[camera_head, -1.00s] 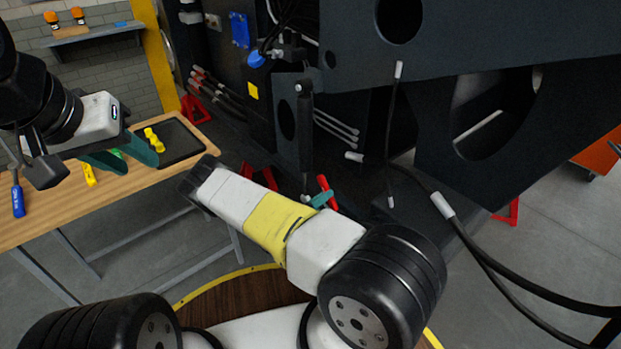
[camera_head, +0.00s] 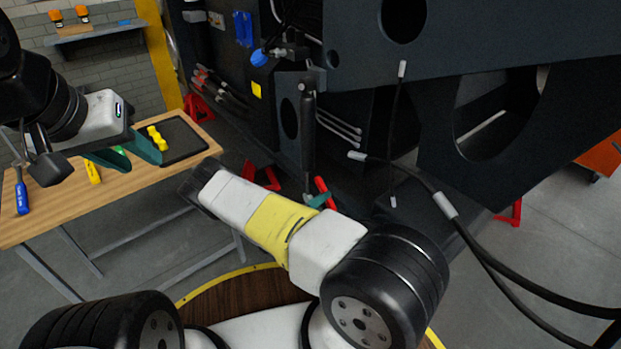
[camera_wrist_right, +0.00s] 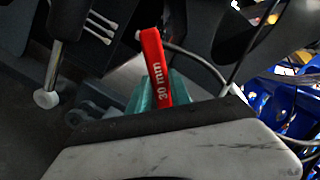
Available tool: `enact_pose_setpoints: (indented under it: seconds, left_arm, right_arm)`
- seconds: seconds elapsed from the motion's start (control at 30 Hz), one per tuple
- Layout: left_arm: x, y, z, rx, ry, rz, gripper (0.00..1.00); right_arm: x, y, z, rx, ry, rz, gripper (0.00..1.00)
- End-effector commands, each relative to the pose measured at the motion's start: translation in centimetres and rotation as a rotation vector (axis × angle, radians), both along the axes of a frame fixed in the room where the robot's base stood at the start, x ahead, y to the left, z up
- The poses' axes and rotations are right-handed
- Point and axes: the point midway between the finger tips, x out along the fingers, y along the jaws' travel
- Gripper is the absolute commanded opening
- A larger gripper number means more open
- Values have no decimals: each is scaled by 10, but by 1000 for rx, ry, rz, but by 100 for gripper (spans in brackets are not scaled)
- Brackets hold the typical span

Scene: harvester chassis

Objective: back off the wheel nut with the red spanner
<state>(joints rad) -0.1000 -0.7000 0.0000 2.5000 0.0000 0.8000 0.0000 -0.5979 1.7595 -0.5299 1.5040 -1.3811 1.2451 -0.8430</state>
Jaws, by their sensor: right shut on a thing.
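The red spanner (camera_head: 324,190) shows as a short red length in the head view, beyond my right forearm. In the right wrist view its red handle (camera_wrist_right: 157,70) reads "30 mm" and stands up between the teal fingers. My right gripper (camera_wrist_right: 160,92) is shut on it; in the head view only a teal part of this gripper (camera_head: 318,200) shows. The spanner's head and the wheel nut are not visible in either view. My left gripper (camera_head: 124,154) is open, with its teal fingers apart above the workbench.
The dark harvester chassis (camera_head: 560,100) fills the right and back, with hoses (camera_head: 480,250) hanging across. The wooden workbench (camera_head: 60,215) at left carries a black tray (camera_head: 185,140), yellow items and a blue-handled tool (camera_head: 21,195). Red stands (camera_head: 199,108) are on the floor.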

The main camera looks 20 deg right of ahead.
Motion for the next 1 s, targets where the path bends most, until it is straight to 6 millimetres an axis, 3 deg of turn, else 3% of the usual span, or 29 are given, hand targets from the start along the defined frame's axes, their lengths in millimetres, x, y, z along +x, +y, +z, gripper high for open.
enact_pose_setpoints:
  seconds: [0.63, 1.0]
  left_arm:
    - [0, 0, 0, 0, 0, 0, 36]
    - [0, 0, 0, 0, 0, 0, 36]
  right_arm:
    - [-11, 28, 1, -2, -1, 1, 0]
    - [-27, 68, 1, 0, -2, 2, 0]
